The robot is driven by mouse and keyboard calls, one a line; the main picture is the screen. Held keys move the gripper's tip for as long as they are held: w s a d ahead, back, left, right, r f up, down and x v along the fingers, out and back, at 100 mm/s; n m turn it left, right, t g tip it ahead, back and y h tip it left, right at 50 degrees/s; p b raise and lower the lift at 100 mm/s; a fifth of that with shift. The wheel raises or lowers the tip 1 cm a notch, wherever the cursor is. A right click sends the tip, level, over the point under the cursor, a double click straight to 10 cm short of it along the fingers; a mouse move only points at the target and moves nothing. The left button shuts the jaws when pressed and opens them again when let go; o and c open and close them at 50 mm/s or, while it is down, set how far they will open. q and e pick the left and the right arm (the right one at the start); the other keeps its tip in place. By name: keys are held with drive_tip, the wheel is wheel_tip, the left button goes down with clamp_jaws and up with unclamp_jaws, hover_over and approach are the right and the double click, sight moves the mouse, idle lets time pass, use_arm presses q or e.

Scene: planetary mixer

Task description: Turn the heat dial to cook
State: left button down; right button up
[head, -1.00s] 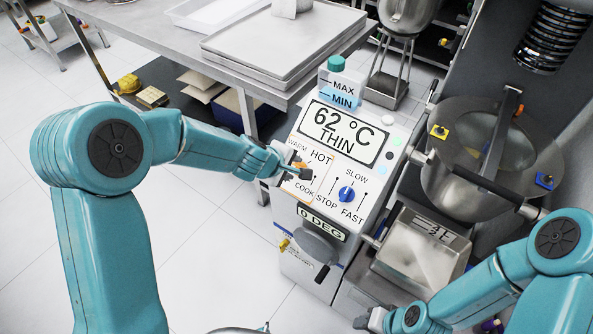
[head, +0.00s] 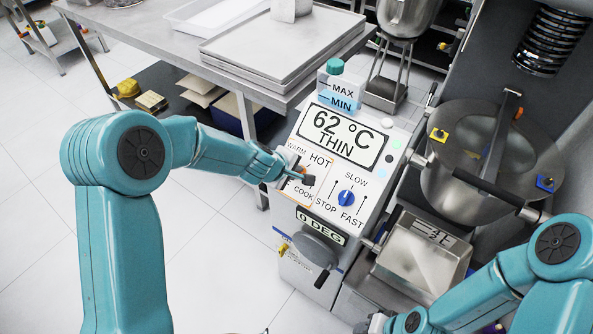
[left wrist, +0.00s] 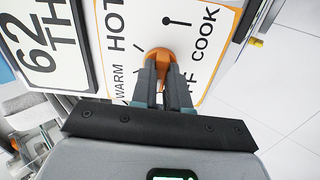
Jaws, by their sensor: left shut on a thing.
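The heat dial (left wrist: 159,60) is an orange knob on a white panel lettered WARM, HOT, COOK and a partly hidden word ending in F. In the left wrist view my left gripper (left wrist: 158,75) is shut on the dial, its two fingers at the knob's sides. In the head view the left gripper (head: 297,177) reaches the heat panel (head: 322,172) and covers most of the dial. The dial's pointer is hidden, so I cannot tell its setting. My right gripper is barely visible at the bottom edge of the head view, and its fingers are not clear.
A blue speed dial (head: 346,198) sits right of the heat panel, marked STOP, SLOW and FAST. The display (head: 341,134) above reads 62 °C THIN. A lidded mixer bowl (head: 470,185) stands at the right. A steel table with trays (head: 260,62) stands behind. Open floor lies at left.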

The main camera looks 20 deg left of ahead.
use_arm(q)
drive_tip(key=shift+r+m, duration=0.15)
drive_tip(key=shift+m, duration=0.85)
drive_tip(key=shift+m+p, duration=0.35)
drive_tip(key=shift+m, duration=0.65)
drive_tip(key=shift+m+p, duration=0.45)
drive_tip(key=shift+m, duration=0.45)
drive_tip(key=shift+m+p, duration=0.3)
drive_tip(key=shift+m, duration=1.1)
